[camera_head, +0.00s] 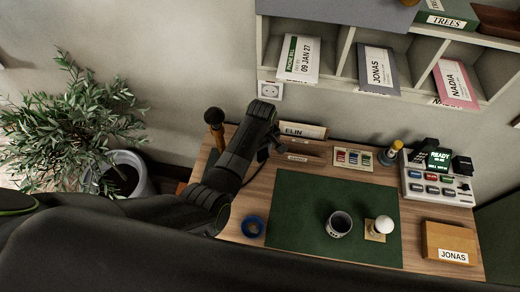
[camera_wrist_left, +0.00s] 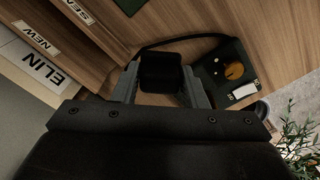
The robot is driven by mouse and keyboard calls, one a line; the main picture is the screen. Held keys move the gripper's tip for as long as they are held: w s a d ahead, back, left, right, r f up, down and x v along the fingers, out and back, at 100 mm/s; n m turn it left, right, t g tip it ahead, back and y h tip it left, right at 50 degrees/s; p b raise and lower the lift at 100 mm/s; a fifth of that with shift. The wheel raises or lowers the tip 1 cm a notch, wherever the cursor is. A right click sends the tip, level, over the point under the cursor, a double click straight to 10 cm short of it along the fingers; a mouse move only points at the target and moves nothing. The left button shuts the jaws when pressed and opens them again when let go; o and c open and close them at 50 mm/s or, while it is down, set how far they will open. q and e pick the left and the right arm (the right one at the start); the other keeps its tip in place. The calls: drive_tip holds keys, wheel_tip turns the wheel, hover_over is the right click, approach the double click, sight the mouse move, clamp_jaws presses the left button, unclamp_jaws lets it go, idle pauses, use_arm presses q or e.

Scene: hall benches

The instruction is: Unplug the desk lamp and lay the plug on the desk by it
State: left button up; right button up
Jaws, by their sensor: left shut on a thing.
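My left gripper (camera_head: 266,152) is above the back left of the desk. In the left wrist view its fingers (camera_wrist_left: 163,82) are shut on a black block, which looks like the plug (camera_wrist_left: 163,70). A dark cord (camera_wrist_left: 195,38) curves from beside it to a dark base with a brass disc (camera_wrist_left: 235,71) and a white tag, probably the desk lamp. In the head view a brass stem with a dark round top (camera_head: 214,117) stands left of my arm, likely the same lamp. The wall socket (camera_head: 270,90) shows nothing plugged in. My right gripper is out of view.
A green mat (camera_head: 290,215) bears a mug (camera_head: 339,224) and a white bulb-like object (camera_head: 382,225). Blue tape (camera_head: 252,226) lies at the left front. The ELIN organiser (camera_head: 303,131) stands at the back, below a shelf (camera_head: 340,80). A potted plant (camera_head: 130,175) is left.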

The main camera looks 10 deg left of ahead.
use_arm(q)
drive_tip(key=shift+r+p, duration=0.2)
drive_tip(key=shift+p, duration=0.25)
wheel_tip(320, 180, down, 8)
drive_tip(key=b, duration=0.6)
drive_tip(key=shift+f, duration=0.25)
drive_tip(key=o, duration=1.3)
drive_tip(key=shift+o, duration=0.2)
drive_tip(key=shift+r, duration=0.1)
wheel_tip(320, 180, up, 17)
drive_tip(key=shift+r, duration=0.1)
drive_tip(key=shift+s, duration=0.1)
